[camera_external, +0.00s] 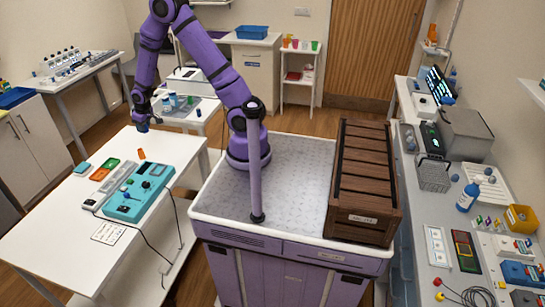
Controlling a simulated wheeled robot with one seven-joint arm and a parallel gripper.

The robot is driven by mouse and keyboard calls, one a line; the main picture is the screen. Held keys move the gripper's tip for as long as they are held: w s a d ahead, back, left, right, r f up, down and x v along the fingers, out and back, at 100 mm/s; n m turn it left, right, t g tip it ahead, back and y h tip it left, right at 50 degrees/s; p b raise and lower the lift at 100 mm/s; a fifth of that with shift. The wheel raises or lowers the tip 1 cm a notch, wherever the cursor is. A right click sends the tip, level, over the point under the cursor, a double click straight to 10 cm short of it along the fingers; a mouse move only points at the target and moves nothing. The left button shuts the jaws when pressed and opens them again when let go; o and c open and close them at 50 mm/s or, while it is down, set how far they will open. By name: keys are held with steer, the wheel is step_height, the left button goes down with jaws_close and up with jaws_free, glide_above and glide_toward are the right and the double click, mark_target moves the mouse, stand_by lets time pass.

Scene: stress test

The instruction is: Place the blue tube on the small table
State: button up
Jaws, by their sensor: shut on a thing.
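My gripper (142,123) hangs from my purple arm over the back right part of the white table on the left. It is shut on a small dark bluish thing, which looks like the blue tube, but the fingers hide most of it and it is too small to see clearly. A small white table (205,116) stands just behind and to the right of my gripper. Blue-capped bottles (172,101) and other small items stand on it. My gripper is in front of this table and not over it.
A teal device (138,192) with cables and small trays (104,170) lie nearby. A brown wooden crate (362,185) sits on my base. The white table's front left is clear.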

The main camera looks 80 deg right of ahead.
steer(key=s+d, duration=0.3)
steer(key=d, duration=1)
steer(key=s+d, duration=0.3)
steer(key=d, duration=1)
steer(key=s+d, duration=1.2)
steer(key=d, duration=0.3)
glide_above(203, 102)
steer(key=f, duration=0.6)
steer(key=shift+s+f, duration=0.2)
steer(key=shift+s, duration=0.2)
steer(key=shift+w+d+f, duration=0.15)
steer(key=shift+f, duration=1.6)
steer(key=shift+f, duration=0.1)
